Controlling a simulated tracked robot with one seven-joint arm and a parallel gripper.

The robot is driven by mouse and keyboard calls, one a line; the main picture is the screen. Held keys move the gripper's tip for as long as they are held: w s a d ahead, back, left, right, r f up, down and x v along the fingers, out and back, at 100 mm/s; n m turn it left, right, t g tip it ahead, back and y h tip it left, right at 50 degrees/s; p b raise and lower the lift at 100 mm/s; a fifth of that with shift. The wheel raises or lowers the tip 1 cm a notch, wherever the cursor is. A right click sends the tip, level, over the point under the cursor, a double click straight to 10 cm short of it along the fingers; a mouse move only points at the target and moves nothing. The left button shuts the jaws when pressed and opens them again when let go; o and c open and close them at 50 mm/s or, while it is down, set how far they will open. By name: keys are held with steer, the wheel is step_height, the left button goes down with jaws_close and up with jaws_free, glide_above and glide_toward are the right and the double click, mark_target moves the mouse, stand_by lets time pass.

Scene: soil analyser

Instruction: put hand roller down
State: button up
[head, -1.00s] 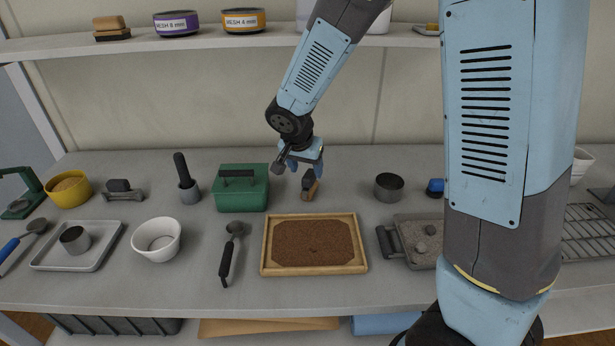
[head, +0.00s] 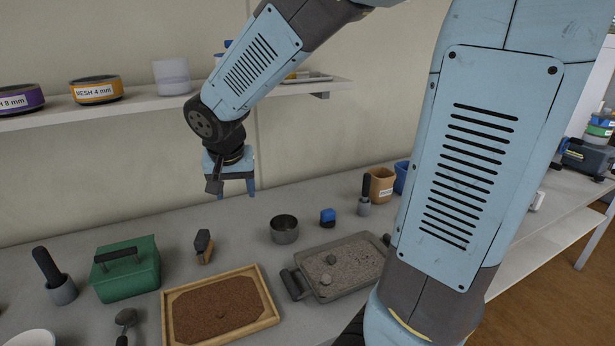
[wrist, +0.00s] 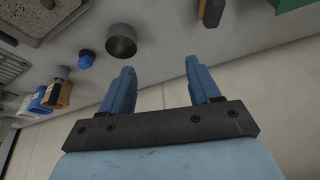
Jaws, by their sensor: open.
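A small dark piece with a tan wooden side (head: 204,246) stands on the worktop behind the wooden tray of soil (head: 272,312). It may be the hand roller, but I cannot tell its shape for certain. It also shows at the top edge of the wrist view (wrist: 211,11), partly cut off. My gripper (head: 237,192) hangs above the worktop, behind and to the right of that piece and apart from it. Its blue fingers (wrist: 160,82) are spread with nothing between them.
A grey metal cup (head: 285,231) and a blue-topped item (head: 327,217) stand to the right. A green box (head: 126,269) is at left, and a grey handled tray (head: 350,265) at front right. The wall shelf (head: 150,100) is close above my gripper.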

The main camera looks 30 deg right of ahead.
steer(key=s+d+r+n, duration=0.1)
steer(key=s+d+r, duration=0.1)
steer(key=s, duration=0.3)
steer(key=s+d+r+n+t+y, duration=0.1)
steer(key=s+d+r, duration=0.2)
steer(key=s, duration=0.3)
steer(key=s+d+r+n, duration=0.1)
steer(key=s+d+r, duration=0.2)
steer(key=s, duration=0.3)
steer(key=shift+d+r+n, duration=0.25)
steer(key=shift+d+n, duration=0.15)
steer(key=shift+d, duration=0.3)
steer(key=shift+o, duration=0.3)
